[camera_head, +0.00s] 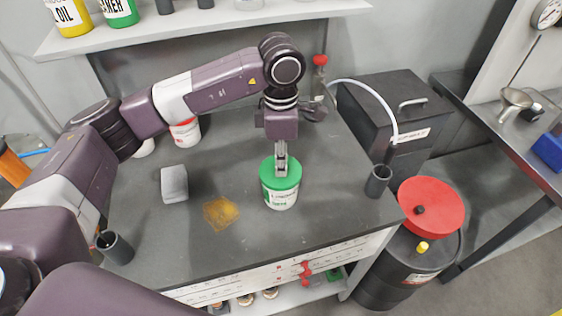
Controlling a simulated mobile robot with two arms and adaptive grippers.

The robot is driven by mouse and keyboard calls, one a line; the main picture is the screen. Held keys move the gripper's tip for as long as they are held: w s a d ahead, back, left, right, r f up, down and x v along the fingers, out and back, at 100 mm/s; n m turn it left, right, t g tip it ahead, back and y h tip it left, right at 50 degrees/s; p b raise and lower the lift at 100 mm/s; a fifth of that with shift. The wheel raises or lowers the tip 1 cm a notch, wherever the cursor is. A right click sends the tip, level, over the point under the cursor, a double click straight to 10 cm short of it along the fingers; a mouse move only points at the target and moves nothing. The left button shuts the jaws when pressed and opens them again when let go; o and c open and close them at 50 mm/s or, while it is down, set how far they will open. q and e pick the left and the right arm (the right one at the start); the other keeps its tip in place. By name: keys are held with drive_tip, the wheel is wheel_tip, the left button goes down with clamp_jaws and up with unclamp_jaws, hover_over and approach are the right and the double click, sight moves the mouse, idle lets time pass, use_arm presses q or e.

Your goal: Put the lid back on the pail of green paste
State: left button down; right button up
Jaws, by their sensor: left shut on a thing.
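The pail of green paste (281,201) is a white tub with a printed label, standing upright on the dark bench top. The green lid (292,180) sits at the pail's top and looks level; I cannot tell whether it is pressed fully down. My left gripper (281,170) points down from above and is shut on the lid near its middle, and its fingers hide part of the lid. The paste inside is hidden under the lid. My right gripper is not in view.
A grey block (174,184) and a yellow-brown stain (220,212) lie left of the pail. A dark cup (378,182) stands to the right, another (116,248) at the front left. A red-and-white pail (186,133) stands behind. A red-topped drum (431,205) is beyond the bench's right edge.

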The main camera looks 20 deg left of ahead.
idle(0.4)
use_arm(q)
drive_tip(key=shift+b, duration=0.35)
idle(0.5)
drive_tip(key=c, duration=1.3)
unclamp_jaws()
drive_tip(key=shift+r+p, duration=1.65)
drive_tip(key=shift+r, duration=1.85)
